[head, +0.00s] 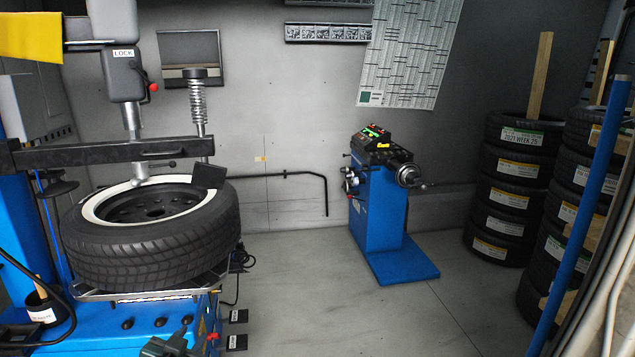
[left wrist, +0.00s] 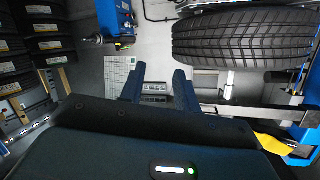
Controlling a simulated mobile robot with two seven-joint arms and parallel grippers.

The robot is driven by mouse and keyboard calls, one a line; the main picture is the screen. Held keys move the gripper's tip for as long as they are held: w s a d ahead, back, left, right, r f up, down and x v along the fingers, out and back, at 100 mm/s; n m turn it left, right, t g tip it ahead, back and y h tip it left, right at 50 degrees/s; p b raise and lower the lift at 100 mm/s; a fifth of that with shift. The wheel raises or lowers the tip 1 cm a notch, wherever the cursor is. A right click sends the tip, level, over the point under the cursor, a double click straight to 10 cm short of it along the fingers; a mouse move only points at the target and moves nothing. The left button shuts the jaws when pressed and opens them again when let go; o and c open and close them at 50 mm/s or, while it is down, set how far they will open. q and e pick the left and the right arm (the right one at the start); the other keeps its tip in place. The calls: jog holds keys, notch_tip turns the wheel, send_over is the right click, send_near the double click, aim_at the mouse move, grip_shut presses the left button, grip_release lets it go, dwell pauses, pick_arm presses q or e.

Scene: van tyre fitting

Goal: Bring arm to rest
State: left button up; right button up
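My left gripper (head: 172,342) shows small and dark at the bottom edge of the head view, in front of the tyre changer's base. In the left wrist view its two fingers (left wrist: 160,68) stand apart with nothing between them. It is open and empty, and its fingers touch nothing that I can see. Most of my left arm is outside the head view. My right gripper and arm are in neither view.
A tyre (head: 150,240) with a white-edged rim lies on the blue tyre changer (head: 178,318), close to my left gripper. A blue wheel balancer (head: 380,210) stands mid-room. Tyre stacks (head: 508,190) and a blue post (head: 585,210) are right. The middle floor (head: 330,310) is clear.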

pick_arm(q)
jog(key=s+d+f+g+h, duration=0.1)
jog(key=s+d+f, duration=0.2)
jog(key=s, duration=0.6)
jog(key=s+d+f+g+h, duration=0.1)
jog(key=s+d+f, duration=0.3)
jog(key=s, duration=0.6)
jog(key=s+d+f+g, duration=0.2)
jog(key=s+d, duration=0.3)
jog(key=s, duration=0.4)
jog(key=shift+s+d+f+n+h, duration=0.25)
jog(key=shift+f+n+h, duration=0.15)
jog(key=shift+f, duration=0.5)
